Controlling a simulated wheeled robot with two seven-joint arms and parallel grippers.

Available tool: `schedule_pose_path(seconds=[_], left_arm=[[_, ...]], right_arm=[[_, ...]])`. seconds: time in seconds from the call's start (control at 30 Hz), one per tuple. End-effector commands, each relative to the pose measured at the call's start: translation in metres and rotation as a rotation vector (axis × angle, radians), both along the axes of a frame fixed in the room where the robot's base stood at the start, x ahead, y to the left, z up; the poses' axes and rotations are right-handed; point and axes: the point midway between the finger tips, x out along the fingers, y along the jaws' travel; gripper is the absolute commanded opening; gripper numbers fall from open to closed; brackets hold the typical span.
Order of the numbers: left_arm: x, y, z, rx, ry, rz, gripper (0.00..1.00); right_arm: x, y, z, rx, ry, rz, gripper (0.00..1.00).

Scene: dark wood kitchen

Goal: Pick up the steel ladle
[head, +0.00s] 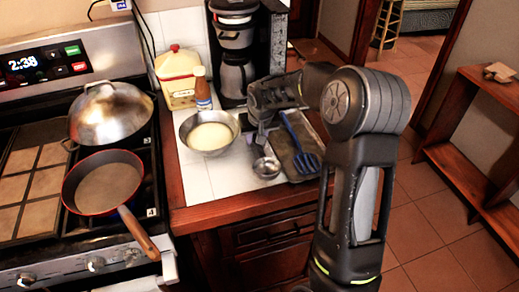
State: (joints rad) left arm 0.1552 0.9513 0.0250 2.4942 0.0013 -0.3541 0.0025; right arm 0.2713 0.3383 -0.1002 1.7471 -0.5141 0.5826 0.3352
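The steel ladle (267,168) has its small shiny bowl near the front of the white tiled counter, to the left of a dark board. Its handle runs back toward my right gripper (261,138) and is mostly hidden there. My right gripper points down over the handle area, just behind the bowl. Its fingertips are small and dark, so I cannot tell whether they are apart or closed on the handle. My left gripper is out of view.
A metal bowl of pale food (209,133) stands close left of the gripper. A blue slotted spatula (303,150) lies on the dark board (287,163) to the right. A bottle (202,90), yellow canister (177,75) and coffee maker (233,45) stand behind. A red pan (104,186) sits on the stove.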

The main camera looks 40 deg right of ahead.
Motion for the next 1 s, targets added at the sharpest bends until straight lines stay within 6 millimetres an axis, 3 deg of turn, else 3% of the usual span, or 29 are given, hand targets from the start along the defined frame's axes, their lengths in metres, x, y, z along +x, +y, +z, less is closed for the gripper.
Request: schedule_pose_path(seconds=[0.47,0.83,1.0], left_arm=[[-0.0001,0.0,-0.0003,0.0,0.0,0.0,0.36],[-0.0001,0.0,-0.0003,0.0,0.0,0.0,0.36],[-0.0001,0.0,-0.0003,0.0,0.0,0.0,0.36]], right_arm=[[-0.0001,-0.0001,0.0004,0.0,0.0,0.0,0.3],[-0.0001,-0.0001,0.0005,0.0,0.0,0.0,0.0],[-0.0001,-0.0001,0.0005,0.0,0.0,0.0,0.0]])
